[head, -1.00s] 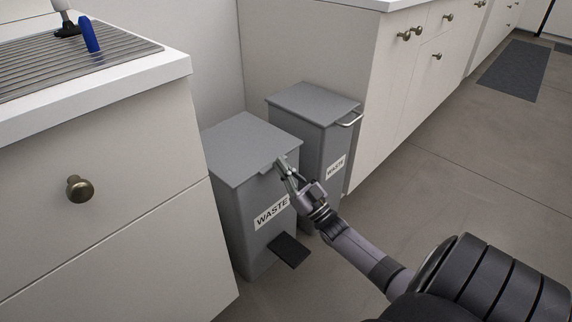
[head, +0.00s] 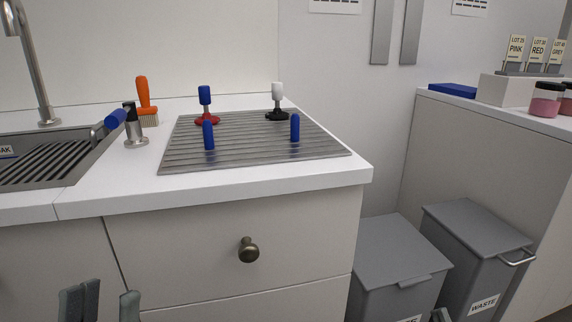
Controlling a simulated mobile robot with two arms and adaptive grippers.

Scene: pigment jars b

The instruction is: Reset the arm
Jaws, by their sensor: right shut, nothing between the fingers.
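My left gripper (head: 103,303) shows at the bottom left edge of the head view, in front of the drawer fronts. Its dark grey fingers stand apart with nothing visible between them. Only the tip of my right gripper (head: 440,315) shows at the bottom edge, in front of the nearer grey waste bin (head: 398,252). It is shut and holds nothing. The rest of both arms is out of view.
A sink (head: 45,160) is at left. A second waste bin (head: 475,240) stands right. Pigment jars (head: 546,98) stand on the right counter (head: 450,97).

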